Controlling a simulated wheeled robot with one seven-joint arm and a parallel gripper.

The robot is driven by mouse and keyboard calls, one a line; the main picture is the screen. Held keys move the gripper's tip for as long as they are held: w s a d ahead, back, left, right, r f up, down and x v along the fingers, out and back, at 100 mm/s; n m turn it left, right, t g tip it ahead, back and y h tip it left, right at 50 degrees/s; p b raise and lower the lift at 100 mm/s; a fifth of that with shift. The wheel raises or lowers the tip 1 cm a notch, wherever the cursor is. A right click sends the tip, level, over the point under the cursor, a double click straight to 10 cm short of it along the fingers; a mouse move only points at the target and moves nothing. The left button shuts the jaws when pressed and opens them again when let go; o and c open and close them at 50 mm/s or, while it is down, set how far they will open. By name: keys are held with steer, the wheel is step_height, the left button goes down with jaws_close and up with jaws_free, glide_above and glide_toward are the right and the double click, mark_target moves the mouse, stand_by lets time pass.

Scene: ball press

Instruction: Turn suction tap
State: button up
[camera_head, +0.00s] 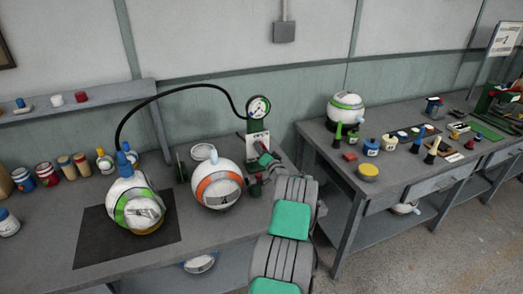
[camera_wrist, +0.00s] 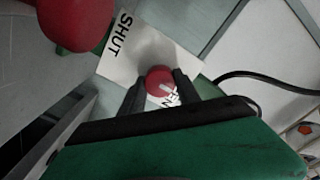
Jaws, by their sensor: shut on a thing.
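The suction tap stands at the back right of the near bench, under a round gauge (camera_head: 258,108), with a white label plate (camera_head: 257,140). In the wrist view the plate (camera_wrist: 118,62) reads SHUT on the upper left, and partly hidden letters, seemingly OPEN, show beside my fingers. My gripper (camera_wrist: 158,88) has its two dark fingers on either side of the tap's round red knob (camera_wrist: 160,80) and is shut on it, on the OPEN side of the plate. In the head view my arm reaches in from the lower right and my gripper (camera_head: 266,160) covers part of the tap.
A black hose (camera_head: 185,88) arcs from the gauge to a green-striped ball (camera_head: 124,208) on a dark mat (camera_head: 95,240). An orange-striped ball (camera_head: 198,186) stands close left of my gripper. Jars line the back left. A second bench (camera_head: 335,148) stands right, across a gap.

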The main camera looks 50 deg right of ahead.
steer(key=shift+f+b, duration=0.1)
steer(key=shift+b, duration=0.45)
jaws_close()
steer(key=n+b, duration=1.8)
steer(key=b, duration=1.6)
steer(key=shift+b, duration=0.4)
steer(key=o, duration=1.3)
jaws_free()
